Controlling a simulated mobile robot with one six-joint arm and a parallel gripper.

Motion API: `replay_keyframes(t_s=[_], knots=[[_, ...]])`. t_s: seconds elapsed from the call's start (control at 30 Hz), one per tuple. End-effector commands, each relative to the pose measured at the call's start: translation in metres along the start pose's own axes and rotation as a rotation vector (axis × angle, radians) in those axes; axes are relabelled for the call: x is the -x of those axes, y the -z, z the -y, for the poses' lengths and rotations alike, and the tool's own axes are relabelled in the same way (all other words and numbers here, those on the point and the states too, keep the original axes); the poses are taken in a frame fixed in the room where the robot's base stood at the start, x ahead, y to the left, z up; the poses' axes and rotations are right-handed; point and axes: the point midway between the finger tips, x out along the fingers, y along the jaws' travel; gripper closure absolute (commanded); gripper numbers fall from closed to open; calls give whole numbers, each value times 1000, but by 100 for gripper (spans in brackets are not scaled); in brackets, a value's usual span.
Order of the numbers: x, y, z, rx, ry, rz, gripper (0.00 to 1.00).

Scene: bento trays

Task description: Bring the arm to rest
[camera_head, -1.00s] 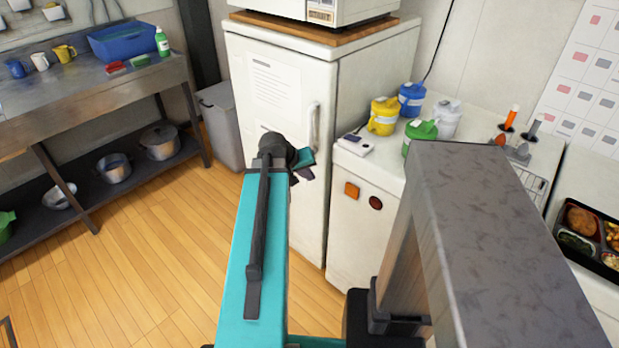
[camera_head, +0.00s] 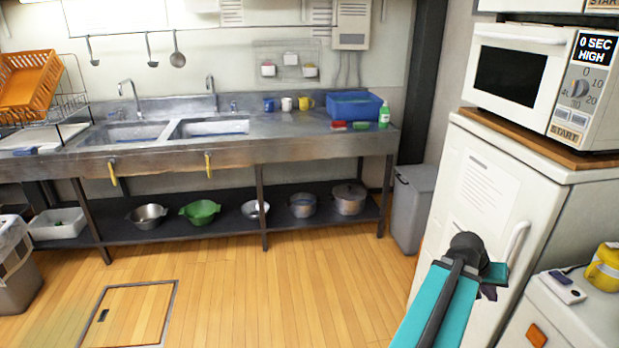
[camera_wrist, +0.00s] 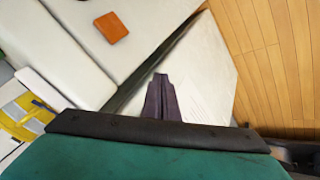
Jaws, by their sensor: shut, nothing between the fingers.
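My arm, teal with dark grey parts, reaches up from the bottom right of the head view. Its end is in front of the white fridge (camera_head: 470,200). My gripper (camera_wrist: 161,82) shows in the wrist view as dark fingers close together, shut with nothing between them. In the head view only a small dark part of the gripper (camera_head: 489,292) shows beside the teal wrist. The wrist view looks down past the fingers at pale surfaces and the wooden floor (camera_wrist: 270,60).
A microwave (camera_head: 535,85) stands on the fridge. A white counter (camera_head: 570,310) with a yellow jug (camera_head: 605,268) is at the lower right. A grey bin (camera_head: 413,205) stands left of the fridge. A steel sink bench (camera_head: 230,150) lines the back wall. The wooden floor (camera_head: 290,290) between is largely clear.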

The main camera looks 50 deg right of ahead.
Motion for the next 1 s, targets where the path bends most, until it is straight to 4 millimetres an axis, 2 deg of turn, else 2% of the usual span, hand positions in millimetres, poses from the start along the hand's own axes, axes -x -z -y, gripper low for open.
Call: replay_keyframes(t_s=[0.17, 0.27, 0.47, 0.67, 0.87, 1.0], knots=[[6, 4, 17, 23, 12, -12, 100], [10, 6, 40, 56, 28, -19, 100], [17, 0, 108, 155, 71, -25, 100], [24, -18, 178, 265, 113, -24, 100], [32, -45, 245, 374, 155, -20, 100], [38, -70, 290, 451, 185, -13, 100]])
